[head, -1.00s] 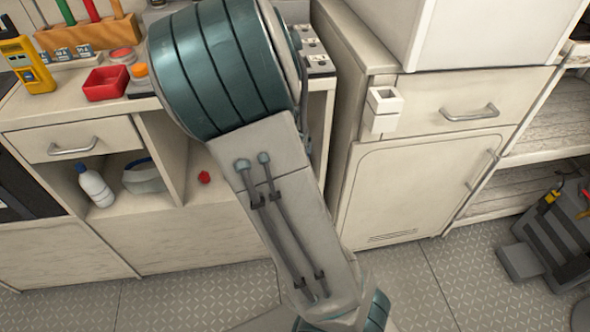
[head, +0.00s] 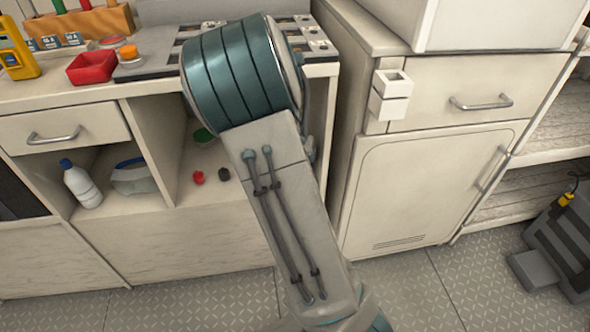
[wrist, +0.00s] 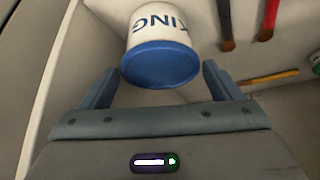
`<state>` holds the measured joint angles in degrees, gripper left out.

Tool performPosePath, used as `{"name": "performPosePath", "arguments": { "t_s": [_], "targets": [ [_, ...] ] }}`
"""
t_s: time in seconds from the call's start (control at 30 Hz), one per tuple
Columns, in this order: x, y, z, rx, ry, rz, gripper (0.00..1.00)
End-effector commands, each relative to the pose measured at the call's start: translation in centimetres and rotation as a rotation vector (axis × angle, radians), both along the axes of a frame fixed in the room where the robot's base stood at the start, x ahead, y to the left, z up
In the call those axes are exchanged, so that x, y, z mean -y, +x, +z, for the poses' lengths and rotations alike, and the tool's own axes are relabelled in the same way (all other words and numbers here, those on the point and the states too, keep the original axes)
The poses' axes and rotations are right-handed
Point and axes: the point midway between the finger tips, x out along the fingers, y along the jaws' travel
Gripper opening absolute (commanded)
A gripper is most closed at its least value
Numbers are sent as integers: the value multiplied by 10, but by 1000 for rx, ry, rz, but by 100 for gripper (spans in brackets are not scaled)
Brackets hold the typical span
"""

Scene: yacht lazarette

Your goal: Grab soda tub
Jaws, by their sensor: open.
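The soda tub (wrist: 160,45) is in the wrist view, white with blue letters ending in "KING" and a blue round end facing me. Its far end is cut off by the top of the picture. My gripper (wrist: 161,72) is open, with one blue-grey finger on each side of the tub's blue end. The gap between the fingers is empty near the palm, and I cannot tell whether either finger touches the tub. In the head view my arm hides the gripper, and I cannot make out the tub.
A pale wall runs along the left in the wrist view. In the head view, a white bottle (head: 82,185) stands in the left cubby; a red tray (head: 91,67) sits on the counter.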

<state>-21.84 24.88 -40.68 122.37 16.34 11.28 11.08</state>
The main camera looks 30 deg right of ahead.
Motion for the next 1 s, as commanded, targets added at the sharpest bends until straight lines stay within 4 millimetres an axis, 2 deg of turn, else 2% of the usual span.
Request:
{"name": "performPosePath", "arguments": {
  "t_s": [0.03,0.1,0.37,0.47,0.5,0.8,1.0],
  "targets": [
    [2,1,-7,-1,0,-1,85],
    [3,3,-9,0,1,-1,85],
    [3,4,-8,0,0,0,85],
    [3,4,-8,0,0,0,60],
    [3,4,-8,0,0,0,48],
    [3,4,-7,2,0,0,48],
    [4,4,2,1,0,-1,48]
  ]
}}
